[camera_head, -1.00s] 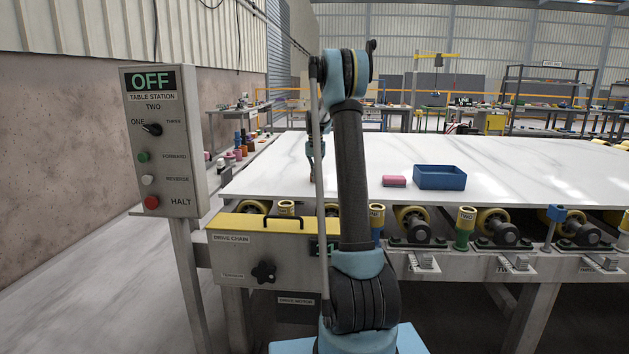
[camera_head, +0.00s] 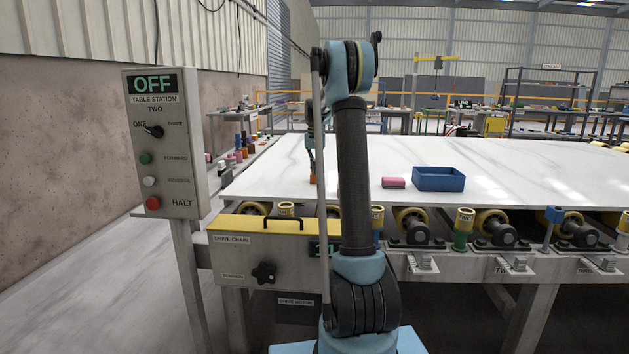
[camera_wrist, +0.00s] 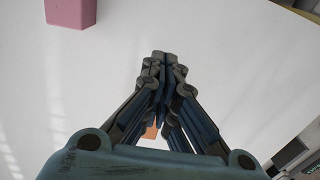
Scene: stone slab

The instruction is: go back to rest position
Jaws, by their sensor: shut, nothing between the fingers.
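My gripper (camera_head: 312,168) hangs over the left part of the white stone slab (camera_head: 530,180), partly hidden behind my own arm in the head view. In the wrist view my gripper (camera_wrist: 161,56) has its fingers drawn together, with nothing between the tips. A small orange thing (camera_head: 313,180) shows at the slab just below the fingers in the head view. A bit of orange (camera_wrist: 151,131) also shows between the finger links in the wrist view.
A pink block (camera_head: 393,183) lies on the slab beside a blue open box (camera_head: 438,178), right of my arm. The pink block also shows in the wrist view (camera_wrist: 71,12). A control panel (camera_head: 163,143) reading OFF stands at the left. The slab's right side is clear.

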